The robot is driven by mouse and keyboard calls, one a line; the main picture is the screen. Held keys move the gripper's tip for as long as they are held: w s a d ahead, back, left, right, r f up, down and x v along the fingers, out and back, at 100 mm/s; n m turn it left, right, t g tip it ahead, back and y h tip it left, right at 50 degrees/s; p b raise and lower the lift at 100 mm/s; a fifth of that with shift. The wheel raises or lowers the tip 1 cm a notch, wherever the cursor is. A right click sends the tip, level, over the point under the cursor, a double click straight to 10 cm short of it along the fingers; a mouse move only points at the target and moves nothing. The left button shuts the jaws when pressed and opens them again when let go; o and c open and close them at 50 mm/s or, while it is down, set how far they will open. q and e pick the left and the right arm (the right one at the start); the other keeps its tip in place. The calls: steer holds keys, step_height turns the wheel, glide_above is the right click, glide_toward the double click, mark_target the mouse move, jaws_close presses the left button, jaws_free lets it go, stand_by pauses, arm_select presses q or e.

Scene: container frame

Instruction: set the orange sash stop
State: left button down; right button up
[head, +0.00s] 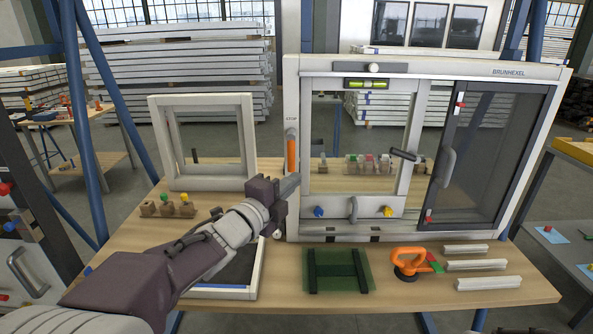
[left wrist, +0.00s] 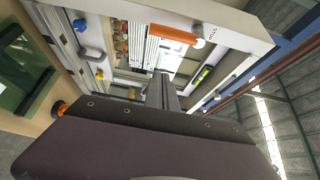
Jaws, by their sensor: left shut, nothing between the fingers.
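The orange sash stop (head: 291,155) is an upright orange bar on the left post of the white window frame (head: 295,90), with a pale end at its top and a small label above it. In the left wrist view the orange stop (left wrist: 172,34) lies near the top, beyond the fingers. My left gripper (head: 291,186) is shut and empty, just below the stop in the head view. In the left wrist view the closed fingers (left wrist: 162,92) point toward the frame. I cannot tell whether they touch it. My right gripper is not in view.
The window has a dark sash (head: 490,150), a black handle (head: 403,155), a blue knob (head: 319,211) and a yellow knob (head: 388,211). A smaller white frame (head: 205,182) stands at left.

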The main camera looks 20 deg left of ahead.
mark_target(291, 152)
arm_select(q)
steer(key=w+a+p, duration=0.1)
steer(key=w, duration=0.7)
steer(key=shift+w+a, duration=0.3)
steer(key=shift+w, duration=0.05)
steer(key=shift+p, duration=0.3)
